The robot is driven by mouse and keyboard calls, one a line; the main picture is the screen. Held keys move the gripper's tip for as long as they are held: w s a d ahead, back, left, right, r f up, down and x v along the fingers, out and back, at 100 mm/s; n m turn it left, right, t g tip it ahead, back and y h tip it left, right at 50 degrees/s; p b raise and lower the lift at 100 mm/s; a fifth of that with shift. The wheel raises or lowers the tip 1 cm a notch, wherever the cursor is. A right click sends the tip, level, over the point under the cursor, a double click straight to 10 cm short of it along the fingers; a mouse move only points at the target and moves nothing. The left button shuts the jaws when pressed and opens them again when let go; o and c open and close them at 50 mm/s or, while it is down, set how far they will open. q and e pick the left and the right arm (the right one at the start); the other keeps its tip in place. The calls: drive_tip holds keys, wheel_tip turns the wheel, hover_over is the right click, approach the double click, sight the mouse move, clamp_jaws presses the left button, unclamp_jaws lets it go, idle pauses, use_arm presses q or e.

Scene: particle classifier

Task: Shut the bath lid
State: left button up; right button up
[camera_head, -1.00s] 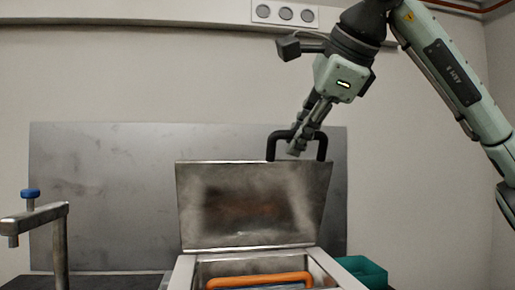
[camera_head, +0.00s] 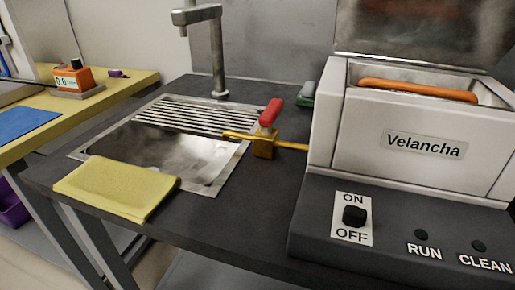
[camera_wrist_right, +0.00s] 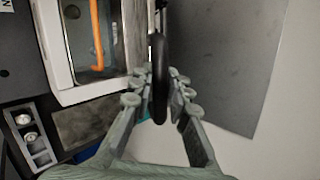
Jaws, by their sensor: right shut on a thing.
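The white bath (camera_head: 345,125), labelled Velancha, stands at the right in the head view. Its metal lid (camera_head: 425,28) stands raised behind the opening, with its top cut off by the frame edge. In the right wrist view, my right gripper (camera_wrist_right: 160,88) is shut on the lid's black handle (camera_wrist_right: 160,60), with fingers on both sides of it. The bath's open top (camera_wrist_right: 68,95) shows to the left there. An orange handle lies inside the bath in the head view (camera_head: 418,90). My left gripper is not in view.
A sink with a grate (camera_head: 190,118) and a tap (camera_head: 216,50) lies left of the bath. A red-handled brass valve (camera_head: 265,140) sits beside the bath. A yellow cloth (camera_head: 115,188) lies at the counter's front. An ON/OFF knob (camera_head: 354,215) is on the front panel.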

drive_tip(key=shift+s+f, duration=0.2)
drive_tip(key=shift+s, duration=0.05)
drive_tip(key=shift+s+a+f+b, duration=0.2)
drive_tip(key=shift+s+f+b, duration=0.05)
drive_tip(key=shift+s+f, duration=0.4)
drive_tip(key=shift+s+a+f+b, duration=0.25)
drive_tip(key=shift+s+f, duration=0.3)
drive_tip(key=shift+s, duration=0.2)
drive_tip(key=f, duration=0.1)
drive_tip(key=s, duration=0.1)
drive_tip(key=s+f+b, duration=0.1)
drive_tip(key=shift+s+a+f, duration=0.2)
drive_tip(key=shift+a+f, duration=0.05)
drive_tip(key=shift+f, duration=0.1)
